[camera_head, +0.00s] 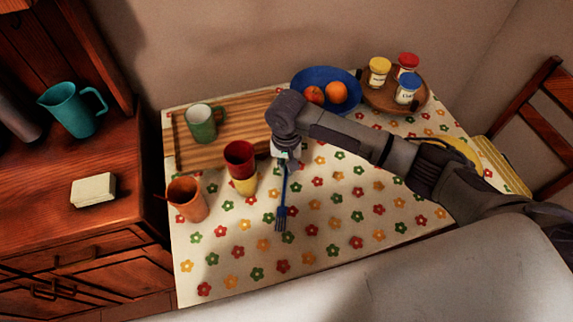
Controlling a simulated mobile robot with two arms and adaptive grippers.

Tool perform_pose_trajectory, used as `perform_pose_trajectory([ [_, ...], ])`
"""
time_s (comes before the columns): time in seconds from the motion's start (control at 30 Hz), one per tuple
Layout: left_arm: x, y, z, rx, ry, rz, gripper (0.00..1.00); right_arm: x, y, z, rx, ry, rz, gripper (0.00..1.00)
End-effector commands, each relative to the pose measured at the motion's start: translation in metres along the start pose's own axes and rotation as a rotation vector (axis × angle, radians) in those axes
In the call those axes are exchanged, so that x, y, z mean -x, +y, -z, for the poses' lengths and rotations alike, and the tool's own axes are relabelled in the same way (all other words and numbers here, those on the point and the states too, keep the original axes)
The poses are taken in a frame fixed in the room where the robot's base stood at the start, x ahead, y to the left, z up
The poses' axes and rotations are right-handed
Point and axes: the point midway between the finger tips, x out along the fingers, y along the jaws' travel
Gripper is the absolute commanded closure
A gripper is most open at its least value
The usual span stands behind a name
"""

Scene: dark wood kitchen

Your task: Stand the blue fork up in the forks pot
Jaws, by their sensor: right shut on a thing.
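The blue fork (282,195) hangs roughly upright from my right gripper (284,157), tines down, over the flowered tablecloth. The gripper is shut on the upper part of its handle, which is partly hidden by the gripper. An orange-brown pot (189,203) stands at the left of the table, with a thin reddish handle end showing at its rim. It looks like the forks pot, but I see no readable label. The fork is to the right of this pot and apart from it. My left gripper is not in view.
A green mug (201,125) stands on the wooden tray (180,152). A blue fruit bowl (311,75) and a round board (380,102) with jars are behind. The front tablecloth is clear.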

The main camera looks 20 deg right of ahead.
Motion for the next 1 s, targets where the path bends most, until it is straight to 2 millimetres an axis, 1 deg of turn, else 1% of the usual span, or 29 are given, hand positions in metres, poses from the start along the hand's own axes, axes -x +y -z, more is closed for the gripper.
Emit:
perform_pose_trajectory([
  [0.1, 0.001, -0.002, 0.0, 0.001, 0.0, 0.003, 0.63, -0.002, 0.0, 0.0, -0.001, -0.001, 0.0, 1.0],
  [0.13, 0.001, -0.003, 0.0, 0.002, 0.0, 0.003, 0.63, -0.003, 0.0, 0.0, -0.001, -0.001, 0.0, 0.91],
  [0.2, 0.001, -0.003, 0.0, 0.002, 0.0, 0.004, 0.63, -0.002, 0.0, 0.0, 0.0, -0.001, 0.0, 0.79],
  [0.27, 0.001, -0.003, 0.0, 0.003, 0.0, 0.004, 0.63, -0.002, 0.0, 0.0, -0.001, -0.001, 0.0, 0.69],
  [0.3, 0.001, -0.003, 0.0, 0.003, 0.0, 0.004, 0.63, -0.002, 0.0, 0.0, -0.001, -0.001, 0.0, 0.68],
  [0.57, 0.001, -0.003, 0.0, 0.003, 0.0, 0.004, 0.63, -0.002, 0.0, 0.0, -0.001, 0.0, 0.0, 0.68],
  [0.67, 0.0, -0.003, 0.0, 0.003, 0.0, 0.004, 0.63, 0.004, 0.0, 0.0, 0.0, 0.001, 0.002, 0.68],
  [0.77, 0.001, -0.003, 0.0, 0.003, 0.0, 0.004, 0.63, 0.018, -0.001, 0.001, 0.0, 0.001, 0.003, 0.68],
  [1.0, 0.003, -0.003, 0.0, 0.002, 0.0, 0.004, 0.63, 0.07, -0.001, 0.001, 0.0, 0.002, 0.003, 0.68],
])
